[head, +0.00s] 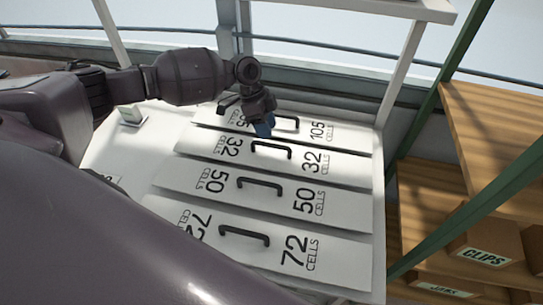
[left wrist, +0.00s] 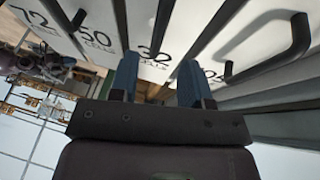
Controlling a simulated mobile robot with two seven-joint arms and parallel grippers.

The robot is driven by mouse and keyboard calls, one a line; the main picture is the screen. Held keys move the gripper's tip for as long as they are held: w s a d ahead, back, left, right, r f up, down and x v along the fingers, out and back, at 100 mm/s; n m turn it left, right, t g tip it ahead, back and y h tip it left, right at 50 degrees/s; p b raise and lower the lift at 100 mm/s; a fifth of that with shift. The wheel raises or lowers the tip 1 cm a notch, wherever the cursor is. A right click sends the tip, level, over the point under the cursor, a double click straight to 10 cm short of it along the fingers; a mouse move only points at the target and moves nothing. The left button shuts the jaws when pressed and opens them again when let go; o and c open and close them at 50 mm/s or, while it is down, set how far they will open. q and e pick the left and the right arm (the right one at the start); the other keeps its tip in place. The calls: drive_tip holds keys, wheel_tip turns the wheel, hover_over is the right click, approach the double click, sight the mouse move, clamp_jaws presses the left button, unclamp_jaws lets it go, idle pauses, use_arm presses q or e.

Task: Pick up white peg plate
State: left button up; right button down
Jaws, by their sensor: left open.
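Several white plates with black bar handles lie in a row, marked by cell count: the 105 plate (head: 343,135) at the back, then the 32 plate (head: 335,168), the 50 plate (head: 280,200) and the 72 plate (head: 335,265) nearest me. I cannot tell from the markings which is the peg plate; no pegs show. My left gripper (head: 264,128) is open and empty, with blue fingertips, over the 105 and 32 plates, left of the 105 handle (head: 287,124). The open fingers also show in the left wrist view (left wrist: 157,78), with a large black handle (left wrist: 272,55) to their right.
A small pale block (head: 131,114) stands on the white surface at the left. A frame post (head: 400,62) rises behind the plates. At the right are a green post (head: 470,225) and wooden shelves with a box marked CLIPS (head: 485,250).

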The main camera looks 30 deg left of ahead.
sight(272, 145)
use_arm(q)
drive_tip(key=shift+s+a+x, duration=0.1)
drive_tip(key=shift+x, duration=1.5)
drive_tip(key=shift+s+a+x, duration=0.15)
drive_tip(key=shift+x, duration=1.4)
drive_tip(key=shift+f, duration=0.1)
clamp_jaws()
drive_tip(key=shift+w, duration=0.1)
